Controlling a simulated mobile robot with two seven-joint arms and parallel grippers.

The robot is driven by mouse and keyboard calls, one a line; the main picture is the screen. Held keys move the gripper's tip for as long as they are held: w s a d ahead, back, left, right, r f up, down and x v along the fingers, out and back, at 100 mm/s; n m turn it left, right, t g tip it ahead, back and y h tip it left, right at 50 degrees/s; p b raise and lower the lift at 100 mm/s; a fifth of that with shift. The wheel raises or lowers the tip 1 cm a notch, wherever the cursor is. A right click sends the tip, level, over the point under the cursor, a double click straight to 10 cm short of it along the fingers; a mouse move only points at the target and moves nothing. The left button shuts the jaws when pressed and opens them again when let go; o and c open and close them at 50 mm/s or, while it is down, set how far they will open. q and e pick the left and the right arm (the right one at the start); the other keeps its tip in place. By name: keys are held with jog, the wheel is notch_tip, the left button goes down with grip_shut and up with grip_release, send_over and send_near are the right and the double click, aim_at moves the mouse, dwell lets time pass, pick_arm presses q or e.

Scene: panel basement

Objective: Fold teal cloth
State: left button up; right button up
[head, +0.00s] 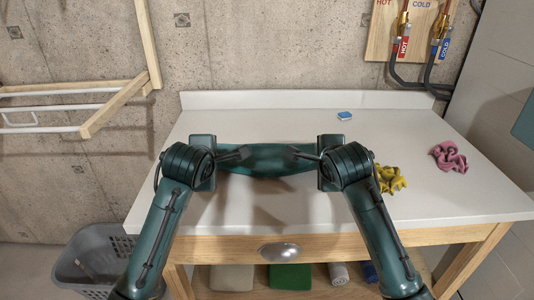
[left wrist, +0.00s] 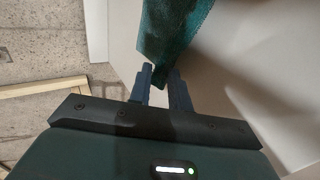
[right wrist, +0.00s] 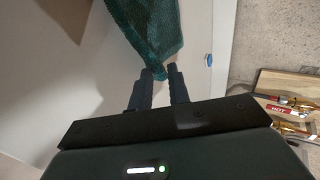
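The teal cloth (head: 268,159) is stretched between my two grippers above the white table top, sagging in the middle. My left gripper (head: 236,155) is shut on one end of it; in the left wrist view the fingers (left wrist: 161,76) pinch a corner of the cloth (left wrist: 172,35). My right gripper (head: 301,155) is shut on the opposite end; in the right wrist view the fingers (right wrist: 160,75) pinch a gathered corner of the cloth (right wrist: 150,28). The cloth's shadow falls on the table below, so it looks lifted clear.
The white table (head: 450,205) carries a yellow cloth (head: 390,180) and a pink cloth (head: 449,157) at the right, and a small blue-and-white block (head: 344,116) near the back. A grey basket (head: 90,262) stands on the floor at the left. A wooden rack (head: 110,105) hangs on the wall.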

pick_arm(q)
jog(key=o, duration=0.4)
pick_arm(e)
jog(key=o, duration=0.4)
pick_arm(q)
jog(key=shift+s+r, duration=0.1)
jog(key=shift+r, duration=0.25)
pick_arm(e)
jog(key=shift+o, duration=0.2)
jog(key=shift+s+a+r, duration=0.1)
jog(key=shift+r, duration=0.25)
pick_arm(q)
jog(key=s+r, duration=0.4)
jog(key=r, duration=0.1)
jog(key=s+r, duration=0.2)
jog(key=r, duration=0.1)
jog(key=shift+r, duration=0.15)
pick_arm(e)
jog(key=s+r, duration=0.6)
jog(key=r, duration=0.2)
jog(key=shift+r, duration=0.15)
